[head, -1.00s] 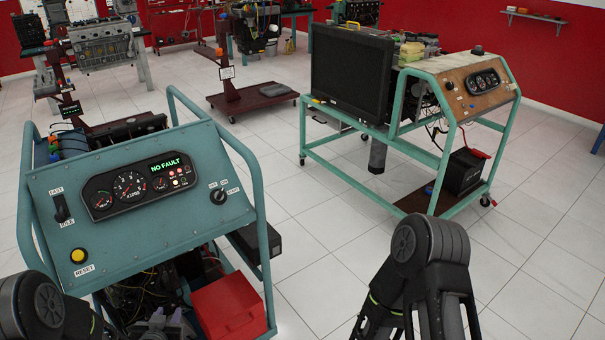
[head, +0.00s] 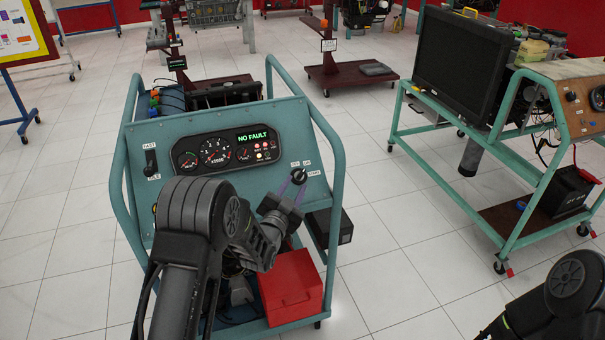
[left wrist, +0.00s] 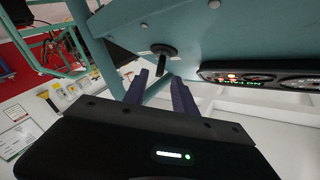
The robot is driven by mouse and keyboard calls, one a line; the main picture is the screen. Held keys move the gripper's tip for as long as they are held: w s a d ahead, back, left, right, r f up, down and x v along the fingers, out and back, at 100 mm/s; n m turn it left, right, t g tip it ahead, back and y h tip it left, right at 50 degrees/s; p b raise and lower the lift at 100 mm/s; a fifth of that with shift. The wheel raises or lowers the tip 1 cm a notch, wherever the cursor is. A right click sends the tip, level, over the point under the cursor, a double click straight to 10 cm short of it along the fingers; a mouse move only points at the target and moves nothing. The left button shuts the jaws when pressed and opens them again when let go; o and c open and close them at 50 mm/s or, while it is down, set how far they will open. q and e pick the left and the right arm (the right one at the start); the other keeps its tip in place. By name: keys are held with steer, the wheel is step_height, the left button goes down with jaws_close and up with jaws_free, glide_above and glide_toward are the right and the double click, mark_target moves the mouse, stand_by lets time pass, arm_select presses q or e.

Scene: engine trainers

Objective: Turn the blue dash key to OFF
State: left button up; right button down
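The dash key (head: 299,176) is a small dark switch at the right of the blue dash panel (head: 285,128), with OFF, ON and START labels around it. It also shows in the left wrist view (left wrist: 163,50), beyond the fingertips. My left gripper (head: 291,187) is in front of the key, its two purple fingers spread apart. In the left wrist view the gripper (left wrist: 162,80) is open and empty, with the key in line with the gap. Whether a finger touches the key I cannot tell. My right gripper is out of view.
The gauge cluster (head: 228,150) reads NO FAULT. A fast/idle lever (head: 151,161) is at the panel's left. Teal tube rails (head: 330,140) edge the stand. A red box (head: 290,287) sits below.

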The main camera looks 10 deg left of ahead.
mark_target(299, 178)
arm_select(q)
steer(key=w, duration=0.4)
steer(key=w+p, duration=0.1)
steer(key=w, duration=0.1)
steer(key=shift+w+d, duration=0.25)
steer(key=shift+c, duration=0.3)
jaws_close()
